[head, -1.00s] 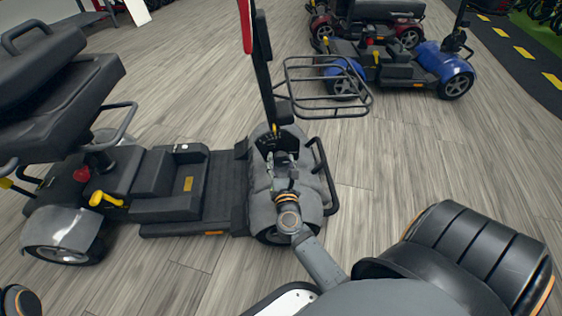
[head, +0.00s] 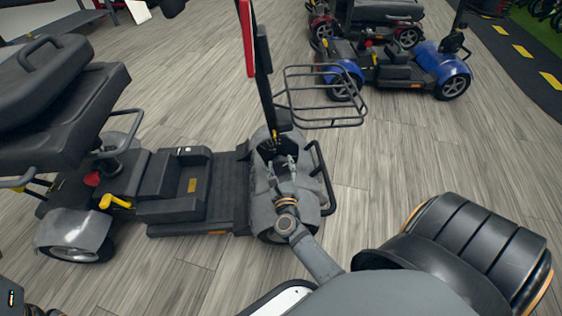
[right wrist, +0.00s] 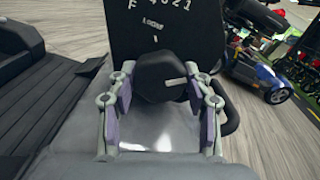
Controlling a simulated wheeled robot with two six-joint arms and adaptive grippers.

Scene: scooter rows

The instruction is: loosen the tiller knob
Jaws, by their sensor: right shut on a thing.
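The black tiller knob (right wrist: 163,76) is in the middle of the right wrist view, with a short pale mark on its face. It sits at the foot of the dark tiller (head: 262,75) of the grey scooter. My right gripper (right wrist: 160,92) is shut on the knob, one finger on each side. In the head view my right gripper (head: 284,168) is low on the tiller, above the grey front cover (head: 300,208); the knob is too small to make out there.
White lettering, including "LOOSE", is on the black panel (right wrist: 168,40) behind the knob. A wire basket (head: 325,95) is fixed ahead of the tiller. The black seat (head: 60,105) stands at left. A blue scooter (head: 400,65) stands beyond; wooden floor between is clear.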

